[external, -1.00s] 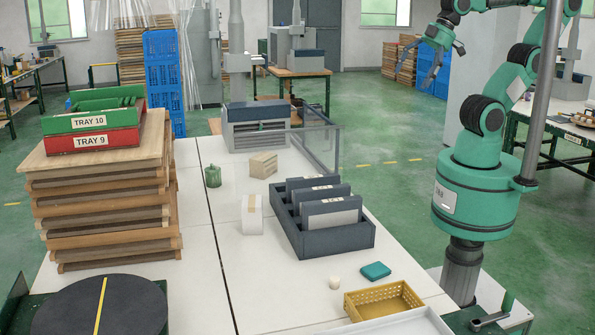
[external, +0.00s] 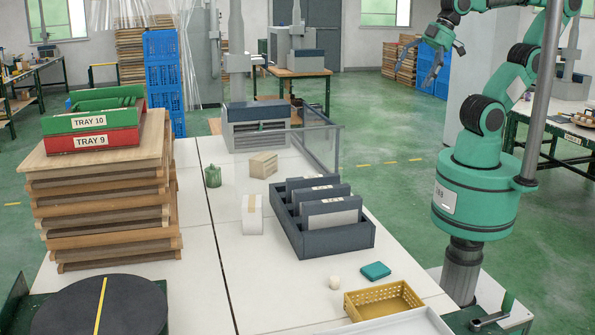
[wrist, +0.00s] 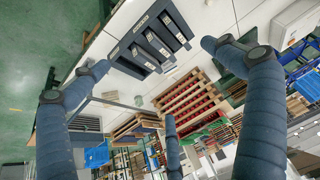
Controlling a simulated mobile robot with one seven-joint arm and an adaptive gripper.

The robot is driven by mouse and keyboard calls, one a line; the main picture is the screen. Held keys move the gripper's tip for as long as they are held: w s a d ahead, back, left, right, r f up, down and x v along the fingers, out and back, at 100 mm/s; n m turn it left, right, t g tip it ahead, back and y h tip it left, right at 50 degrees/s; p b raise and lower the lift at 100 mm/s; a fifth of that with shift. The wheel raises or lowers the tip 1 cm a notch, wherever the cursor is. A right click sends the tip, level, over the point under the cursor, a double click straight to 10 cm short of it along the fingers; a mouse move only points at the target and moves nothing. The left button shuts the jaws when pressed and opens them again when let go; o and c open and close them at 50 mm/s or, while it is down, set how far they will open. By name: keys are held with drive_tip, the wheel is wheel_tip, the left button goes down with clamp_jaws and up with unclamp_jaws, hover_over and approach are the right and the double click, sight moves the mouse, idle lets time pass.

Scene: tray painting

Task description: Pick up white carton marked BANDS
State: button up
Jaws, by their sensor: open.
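A white carton (external: 252,214) with a tan strip down its middle stands upright on the white table, just left of the dark divided rack. I cannot read any BANDS marking on it at this size. My gripper (external: 440,62) is up in the air at the upper right, well above and far from the carton, with its fingers spread and nothing between them. In the wrist view my gripper (wrist: 155,72) also shows open, its blue fingers wide apart. I cannot make out the carton for sure in that view.
The dark rack (external: 313,240) holds upright panels. A beige block (external: 263,165) and a green canister (external: 213,176) stand behind the carton. A small white cylinder (external: 334,282), teal item (external: 375,271) and yellow basket (external: 352,312) are in front. Stacked wooden trays (external: 105,215) stand left.

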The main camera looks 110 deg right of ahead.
drive_tip(key=m+g+h+p, duration=0.1)
drive_tip(key=m+p, duration=0.2)
hover_over(254, 200)
drive_tip(key=s+a, duration=0.1)
drive_tip(key=s, duration=0.3)
wheel_tip(254, 200, down, 32)
drive_tip(key=shift+s+a+r, duration=0.15)
drive_tip(key=shift+s+r, duration=0.05)
drive_tip(key=shift+r, duration=0.05)
drive_tip(key=shift+f+b, duration=0.15)
drive_tip(key=shift+b, duration=0.15)
drive_tip(key=shift+b+x, duration=0.45)
drive_tip(key=shift+x, duration=3.75)
